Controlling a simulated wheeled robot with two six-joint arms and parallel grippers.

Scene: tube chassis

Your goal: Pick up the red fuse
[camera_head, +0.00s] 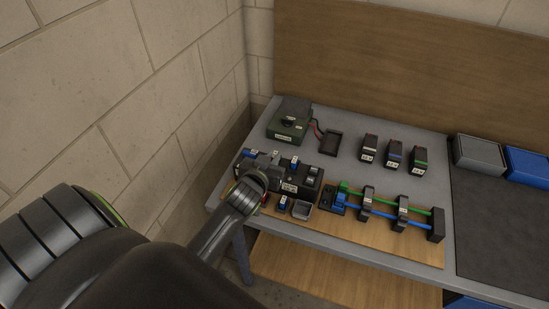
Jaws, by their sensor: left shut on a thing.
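My left gripper (263,190) is over the front left of the workbench, partly hidden by its own wrist, and is shut. A small patch of red, the red fuse (264,198), shows at the lower right of the wrist, where the jaws close on it. Most of the fuse is hidden, and I cannot tell whether it touches the board. My right gripper is not in view.
A black fuse block (312,180) with blue fuses is behind the gripper. A small grey tray (301,209) and a rail assembly with blue and green tubes (385,213) are to the right. A green device (287,128) and several small boxes stand further back. A wall is close on the left.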

